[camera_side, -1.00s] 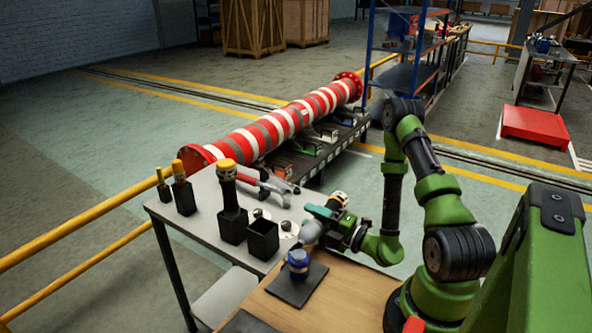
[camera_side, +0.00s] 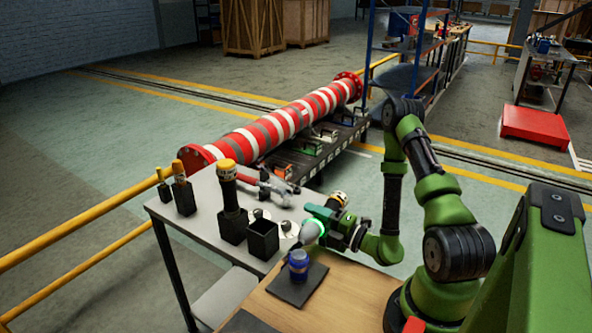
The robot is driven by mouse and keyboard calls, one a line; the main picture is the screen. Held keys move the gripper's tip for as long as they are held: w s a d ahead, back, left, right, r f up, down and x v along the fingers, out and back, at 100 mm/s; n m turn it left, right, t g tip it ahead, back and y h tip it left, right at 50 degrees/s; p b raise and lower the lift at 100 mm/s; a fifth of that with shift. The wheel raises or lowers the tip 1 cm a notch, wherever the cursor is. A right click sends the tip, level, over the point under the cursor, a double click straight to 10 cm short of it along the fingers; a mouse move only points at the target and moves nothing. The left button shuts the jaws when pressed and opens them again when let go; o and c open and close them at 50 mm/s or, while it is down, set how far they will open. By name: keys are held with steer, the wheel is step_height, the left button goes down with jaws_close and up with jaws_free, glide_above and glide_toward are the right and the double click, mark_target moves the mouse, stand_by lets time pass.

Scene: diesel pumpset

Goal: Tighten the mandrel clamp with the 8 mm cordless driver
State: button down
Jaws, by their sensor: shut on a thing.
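A blue round piece (camera_side: 298,267), which looks like the mandrel clamp, stands upright on a dark square pad (camera_side: 287,290) on the wooden bench. My gripper (camera_side: 312,233) is just above and to the right of it, shut on a driver with a yellow and black end (camera_side: 338,200). That end points up and right. The driver's working tip and my fingertips are hard to make out, so I cannot tell whether the driver touches the clamp. A green light shows at my wrist.
On the grey table (camera_side: 204,197), several yellow-topped tools stand in black holders, including a tall one (camera_side: 228,192). An open black holder (camera_side: 263,240) looks empty. Behind lies a red-and-white striped pipe (camera_side: 265,135). A yellow rail (camera_side: 80,229) runs at left.

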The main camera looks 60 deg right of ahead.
steer(key=shift+d, duration=2.65)
